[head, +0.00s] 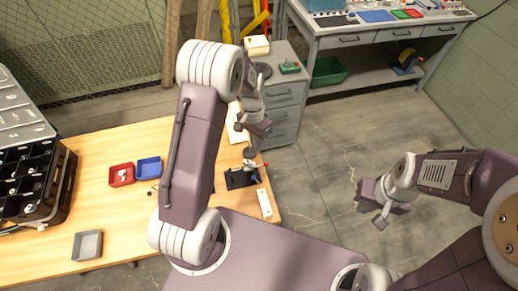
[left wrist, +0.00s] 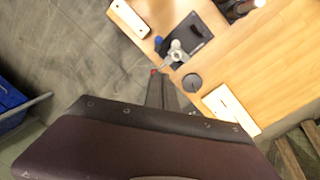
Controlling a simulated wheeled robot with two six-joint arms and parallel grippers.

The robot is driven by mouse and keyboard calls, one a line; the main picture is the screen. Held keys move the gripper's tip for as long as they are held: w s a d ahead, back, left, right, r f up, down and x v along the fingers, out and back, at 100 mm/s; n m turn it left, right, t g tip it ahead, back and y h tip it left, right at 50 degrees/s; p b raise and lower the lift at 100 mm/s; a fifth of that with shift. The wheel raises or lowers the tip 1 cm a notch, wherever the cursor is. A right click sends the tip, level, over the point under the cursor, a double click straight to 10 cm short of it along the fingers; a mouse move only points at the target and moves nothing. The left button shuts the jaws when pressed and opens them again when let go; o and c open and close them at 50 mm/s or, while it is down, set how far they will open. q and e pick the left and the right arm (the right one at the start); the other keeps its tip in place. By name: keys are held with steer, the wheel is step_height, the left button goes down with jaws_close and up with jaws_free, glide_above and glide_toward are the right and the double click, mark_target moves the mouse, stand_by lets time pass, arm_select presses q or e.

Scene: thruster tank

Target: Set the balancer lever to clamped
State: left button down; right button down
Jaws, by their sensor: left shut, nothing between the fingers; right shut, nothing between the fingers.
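The balancer appears to be the small fixture with a black base (head: 238,180) near the right end of the wooden table. In the left wrist view its black plate (left wrist: 200,46) carries a pale grey lever hub (left wrist: 177,51), with a blue knob (left wrist: 158,40) and a red tip (left wrist: 154,72). I cannot tell which lever setting it stands at. My left gripper (head: 262,130) is shut and empty, above the table's right edge; its fingers (left wrist: 162,84) show close to the red tip in the wrist view, contact unclear. My right gripper (head: 378,213) is shut and empty over open floor.
On the wooden table (head: 105,160) are a red tray (head: 122,174), a blue tray (head: 149,167), a grey tray (head: 88,245) and a black crate (head: 62,205). A white block (head: 265,204) lies beside the balancer. A grey drawer cabinet (head: 284,105) stands behind. Floor at right is clear.

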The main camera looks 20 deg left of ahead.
arm_select(q)
steer(key=w+d+n+g+y+b, duration=0.1)
steer(key=d+n+g+y+b, duration=0.15)
steer(key=n+b, duration=0.85)
steer(key=n+t+y+p, duration=0.1)
steer(key=n+p, duration=0.1)
steer(key=p, duration=0.2)
glide_above(257, 180)
steer(key=w+d, duration=0.1)
steer(key=w, duration=0.1)
steer(key=f, duration=1.1)
steer(key=shift+s+f, duration=0.2)
steer(key=shift+s, duration=0.05)
